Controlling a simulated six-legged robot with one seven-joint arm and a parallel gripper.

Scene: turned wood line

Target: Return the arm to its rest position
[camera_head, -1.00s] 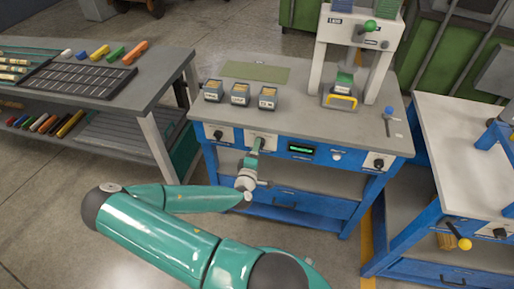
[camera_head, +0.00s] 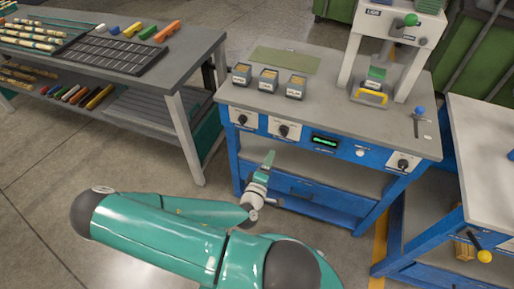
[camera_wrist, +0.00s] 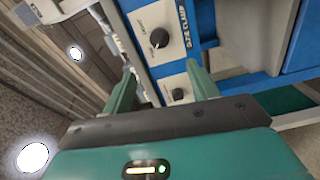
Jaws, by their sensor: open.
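My gripper (camera_head: 269,158) is at the end of my green arm, in front of the blue workbench (camera_head: 330,153) and below its control panel. In the wrist view my gripper (camera_wrist: 162,72) has its two green fingers apart, with nothing held between them. Two black knobs on white plates lie beyond the fingers: an upper knob (camera_wrist: 159,38) and a lower knob (camera_wrist: 178,94). The fingers appear clear of both. The arm is bent, with its elbow out to the left in the head view.
Three small bins (camera_head: 268,80) and a white press (camera_head: 391,50) stand on the workbench. A grey table (camera_head: 176,52) with a black tray is at left. Another blue-framed table (camera_head: 482,150) is close at right. Open concrete floor (camera_head: 65,165) lies at left.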

